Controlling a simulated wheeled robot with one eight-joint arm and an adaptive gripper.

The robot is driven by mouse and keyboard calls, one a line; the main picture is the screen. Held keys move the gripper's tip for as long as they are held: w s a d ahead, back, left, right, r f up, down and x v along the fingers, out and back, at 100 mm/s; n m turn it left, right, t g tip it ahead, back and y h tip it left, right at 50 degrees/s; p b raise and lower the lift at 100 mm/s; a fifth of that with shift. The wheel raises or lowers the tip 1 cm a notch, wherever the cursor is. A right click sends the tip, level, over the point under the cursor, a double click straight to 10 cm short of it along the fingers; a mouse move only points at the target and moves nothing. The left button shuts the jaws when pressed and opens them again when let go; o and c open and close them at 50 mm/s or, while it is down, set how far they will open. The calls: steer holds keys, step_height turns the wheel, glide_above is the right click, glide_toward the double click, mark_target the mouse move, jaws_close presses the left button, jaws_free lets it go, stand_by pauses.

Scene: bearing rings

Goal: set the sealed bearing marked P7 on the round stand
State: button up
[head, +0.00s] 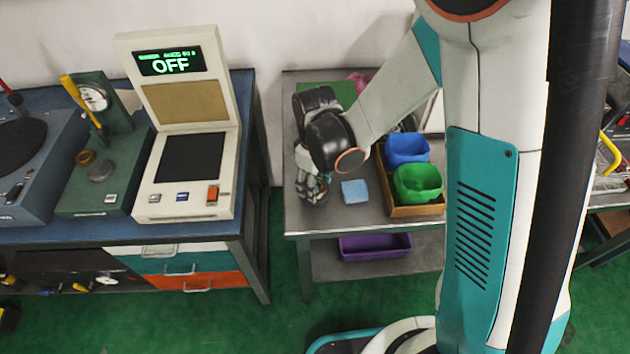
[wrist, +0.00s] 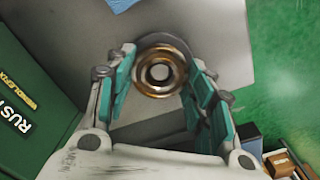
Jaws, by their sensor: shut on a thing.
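My gripper (head: 313,188) is over the front left part of the grey metal table (head: 400,216). In the wrist view its two teal-padded fingers (wrist: 160,82) are shut on a round brass-coloured bearing (wrist: 160,90) with a pale centre. No P7 mark can be read on it. In the head view the gripper hides the bearing. A dark grey round edge (wrist: 160,39) shows just behind the bearing in the wrist view. I cannot tell whether it is the round stand, or whether the bearing touches it.
A light blue block (head: 354,191) lies right of the gripper. Blue (head: 407,148) and green (head: 418,182) bins stand in a wooden tray farther right. A green box (wrist: 30,105) lettered "RUST" is close on the wrist view's left. A console (head: 185,135) reading OFF stands on the left bench.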

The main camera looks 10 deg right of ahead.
steer(key=shift+f, duration=0.3)
steer(key=o, duration=1.1)
steer(key=shift+r+p, duration=2.15)
steer(key=shift+r, duration=1.4)
